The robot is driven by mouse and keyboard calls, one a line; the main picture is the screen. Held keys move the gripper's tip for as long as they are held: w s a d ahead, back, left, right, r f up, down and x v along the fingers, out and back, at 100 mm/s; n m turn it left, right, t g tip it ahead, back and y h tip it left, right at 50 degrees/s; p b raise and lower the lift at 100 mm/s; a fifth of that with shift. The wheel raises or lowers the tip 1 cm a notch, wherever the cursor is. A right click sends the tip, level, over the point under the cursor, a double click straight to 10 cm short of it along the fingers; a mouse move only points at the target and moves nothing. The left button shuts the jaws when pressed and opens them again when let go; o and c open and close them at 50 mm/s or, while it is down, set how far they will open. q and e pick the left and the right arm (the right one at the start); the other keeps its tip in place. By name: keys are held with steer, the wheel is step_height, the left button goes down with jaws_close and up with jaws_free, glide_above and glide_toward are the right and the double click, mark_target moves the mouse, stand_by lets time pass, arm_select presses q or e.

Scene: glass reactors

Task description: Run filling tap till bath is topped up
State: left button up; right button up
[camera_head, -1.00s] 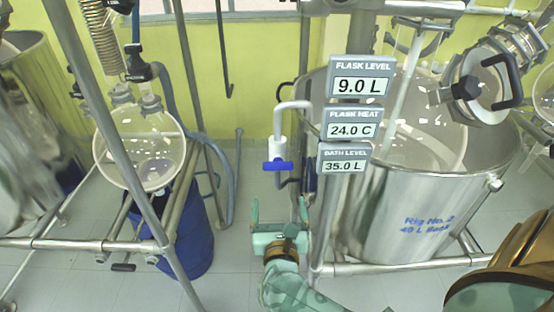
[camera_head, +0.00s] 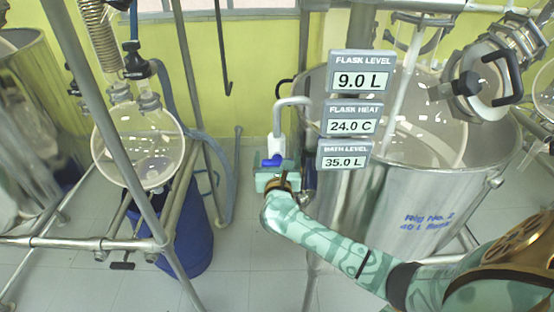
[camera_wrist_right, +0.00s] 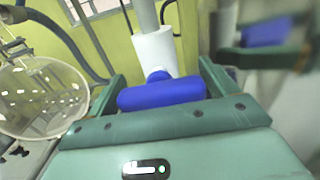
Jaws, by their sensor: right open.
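The filling tap has a white body (camera_head: 276,146) with a pipe curving over the bath rim, and a blue handle (camera_head: 272,161). The steel bath (camera_head: 425,215), marked Rig No. 2, stands to the right; its bath level sign (camera_head: 344,155) reads 35.0 L. My right gripper (camera_head: 275,172) is at the tap. In the right wrist view the blue handle (camera_wrist_right: 162,93) lies crosswise between the open fingers (camera_wrist_right: 160,90), with the white tap body (camera_wrist_right: 155,50) behind it. Whether a finger touches the handle cannot be told. My left gripper is not in view.
Flask level (camera_head: 362,74) and flask heat (camera_head: 351,118) signs read 9.0 L and 24.0 C. A glass flask (camera_head: 140,145) in a metal frame and a blue drum (camera_head: 192,235) stand at left. Floor between the rigs is clear.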

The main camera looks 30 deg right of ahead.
steer(key=shift+c, duration=0.3)
steer(key=c, duration=0.7)
steer(key=shift+o, duration=0.3)
steer(key=shift+r+n+p, duration=0.1)
steer(key=shift+n+p, duration=1.05)
steer(key=shift+n, duration=0.45)
steer(key=shift+n+p, duration=0.75)
steer(key=shift+n, duration=0.75)
steer(key=o, duration=0.7)
